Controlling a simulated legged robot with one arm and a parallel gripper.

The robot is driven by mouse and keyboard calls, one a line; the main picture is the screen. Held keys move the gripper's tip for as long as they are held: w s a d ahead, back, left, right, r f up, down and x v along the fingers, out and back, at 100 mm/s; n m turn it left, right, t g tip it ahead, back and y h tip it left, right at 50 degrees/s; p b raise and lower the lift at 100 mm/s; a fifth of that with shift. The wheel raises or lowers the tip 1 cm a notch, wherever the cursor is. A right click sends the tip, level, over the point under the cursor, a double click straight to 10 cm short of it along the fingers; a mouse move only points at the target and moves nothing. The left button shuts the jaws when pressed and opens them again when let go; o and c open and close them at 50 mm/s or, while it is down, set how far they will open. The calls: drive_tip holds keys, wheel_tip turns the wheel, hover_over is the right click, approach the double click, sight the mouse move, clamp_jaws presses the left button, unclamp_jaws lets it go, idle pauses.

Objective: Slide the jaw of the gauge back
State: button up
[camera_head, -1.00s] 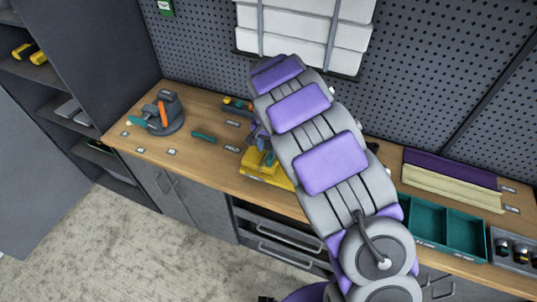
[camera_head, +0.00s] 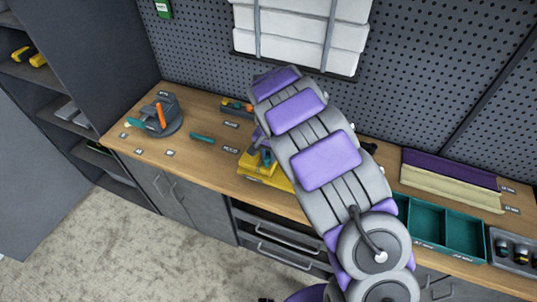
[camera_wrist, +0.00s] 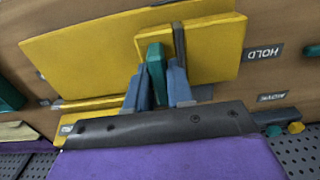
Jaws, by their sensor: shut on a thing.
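The yellow gauge (camera_head: 249,163) lies on the wooden bench, partly hidden behind my arm in the head view. In the wrist view the gauge (camera_wrist: 90,45) shows as a broad yellow plate with a smaller raised yellow block (camera_wrist: 215,45). A teal upright piece, seemingly the jaw's grip (camera_wrist: 155,80), stands by that block, beside a dark upright strip (camera_wrist: 179,45). My gripper (camera_wrist: 157,66) is shut on the teal piece, with a blue finger on each side of it. The fingertips are mostly hidden in the head view.
A grey round stand (camera_head: 165,115) with an orange part is at the bench's left end. A small teal tool (camera_head: 202,138) lies between it and the gauge. Teal bins (camera_head: 442,232) and purple and cream strips (camera_head: 450,180) are to the right. A pegboard wall rises behind.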

drive_tip(key=shift+w+d+r, duration=0.1)
clamp_jaws()
drive_tip(key=s+d, duration=0.1)
drive_tip(key=d, duration=0.2)
drive_tip(key=s+d, duration=0.1)
drive_tip(key=d, duration=0.2)
drive_tip(key=s+d, duration=0.1)
drive_tip(key=d, duration=0.2)
drive_tip(key=shift+s+d+p, duration=0.25)
drive_tip(key=shift+d+p, duration=0.05)
drive_tip(key=shift+p, duration=0.1)
drive_tip(key=shift+a, duration=0.1)
